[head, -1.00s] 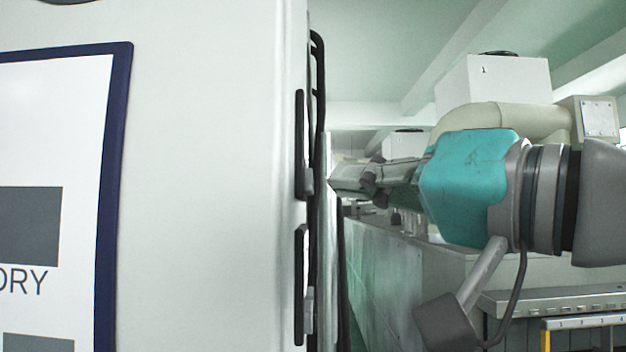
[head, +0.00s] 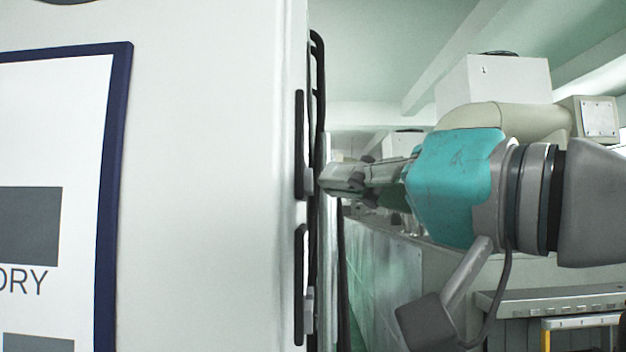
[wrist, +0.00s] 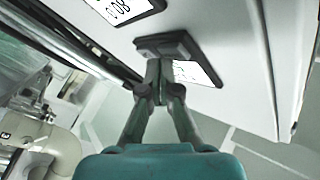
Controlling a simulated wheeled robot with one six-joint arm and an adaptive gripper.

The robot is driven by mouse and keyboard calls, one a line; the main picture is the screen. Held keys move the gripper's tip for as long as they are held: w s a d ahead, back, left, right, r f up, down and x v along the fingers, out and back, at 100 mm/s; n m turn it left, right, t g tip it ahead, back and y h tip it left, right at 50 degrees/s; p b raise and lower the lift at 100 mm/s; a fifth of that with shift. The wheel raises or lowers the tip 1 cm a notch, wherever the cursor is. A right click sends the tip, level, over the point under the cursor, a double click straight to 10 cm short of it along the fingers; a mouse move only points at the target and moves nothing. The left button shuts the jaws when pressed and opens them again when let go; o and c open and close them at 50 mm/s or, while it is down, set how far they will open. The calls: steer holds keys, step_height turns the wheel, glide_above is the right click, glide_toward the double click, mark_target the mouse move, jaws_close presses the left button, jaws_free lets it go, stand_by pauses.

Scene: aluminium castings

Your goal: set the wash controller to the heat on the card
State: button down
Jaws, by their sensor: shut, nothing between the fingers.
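Two dark-framed controller units sit on the side of a white cabinet, seen edge-on in the head view: an upper one (head: 300,140) and a lower one (head: 300,285). In the wrist view one unit (wrist: 150,42) is right at my fingertips, its lit display partly hidden by them. The other unit's display (wrist: 120,8) is cut off at the top edge. I cannot tell which is the wash controller or read its value. My gripper (head: 325,180) is shut and empty, its tips at or very close to the lower part of the upper unit; contact is unclear.
The white cabinet (head: 210,180) fills the left of the head view. A blue-framed sheet (head: 80,130) on it shows cut-off letters "ORY"; no heat value is visible. Dark pipes (head: 320,80) run along the cabinet's edge. A shelf (head: 550,300) stands at lower right.

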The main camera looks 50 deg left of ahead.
steer(key=shift+s+a, duration=0.25)
steer(key=shift+s, duration=0.05)
stand_by(0.5)
stand_by(0.4)
steer(key=shift+w+d, duration=0.5)
steer(key=shift+w, duration=0.05)
steer(key=shift+w+d, duration=1.65)
steer(key=shift+w, duration=0.3)
